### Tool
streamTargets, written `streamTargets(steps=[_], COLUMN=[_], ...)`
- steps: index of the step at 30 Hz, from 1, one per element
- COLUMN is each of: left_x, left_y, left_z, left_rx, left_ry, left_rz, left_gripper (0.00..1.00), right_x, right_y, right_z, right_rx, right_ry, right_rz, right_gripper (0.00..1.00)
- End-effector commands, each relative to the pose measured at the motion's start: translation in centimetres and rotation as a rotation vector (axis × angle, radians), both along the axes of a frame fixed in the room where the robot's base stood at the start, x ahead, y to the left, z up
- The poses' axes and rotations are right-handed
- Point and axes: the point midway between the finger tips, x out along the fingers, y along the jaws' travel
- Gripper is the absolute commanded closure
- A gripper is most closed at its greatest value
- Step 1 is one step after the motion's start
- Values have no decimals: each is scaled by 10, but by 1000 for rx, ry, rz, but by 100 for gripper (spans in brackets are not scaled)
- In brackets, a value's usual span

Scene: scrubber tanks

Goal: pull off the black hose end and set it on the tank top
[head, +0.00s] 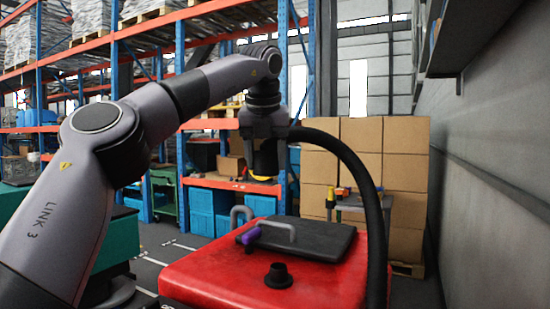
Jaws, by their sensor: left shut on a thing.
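My left gripper (265,148) points down above the far left part of the tank and is shut on the black hose end (264,162). The fingers partly hide the hose end, and a yellow edge shows at its lower rim. The black hose (352,160) arcs from the gripper to the right and down past the tank's right side. The red tank top (215,281) lies below, with a gap under the hose end. A short black port (278,276) stands uncovered on the tank top. My right gripper is out of view.
A black lid (318,243) with a grey handle (279,229) and a purple part (250,236) covers much of the tank top. The red surface front left is bare. Stacked cartons (395,155), a small table (362,203) and blue-orange shelving stand behind. A grey wall is at right.

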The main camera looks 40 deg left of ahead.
Motion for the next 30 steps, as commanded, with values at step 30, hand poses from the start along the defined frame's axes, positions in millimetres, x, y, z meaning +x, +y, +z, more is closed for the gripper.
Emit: streamTargets(steps=[30], left_x=[-40], left_y=[72], left_z=[0], left_rx=[-1], left_ry=[-2], left_rz=[1], left_gripper=[78], right_x=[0], right_y=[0], right_z=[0], right_rx=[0], right_ry=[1], right_rz=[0], right_gripper=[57])
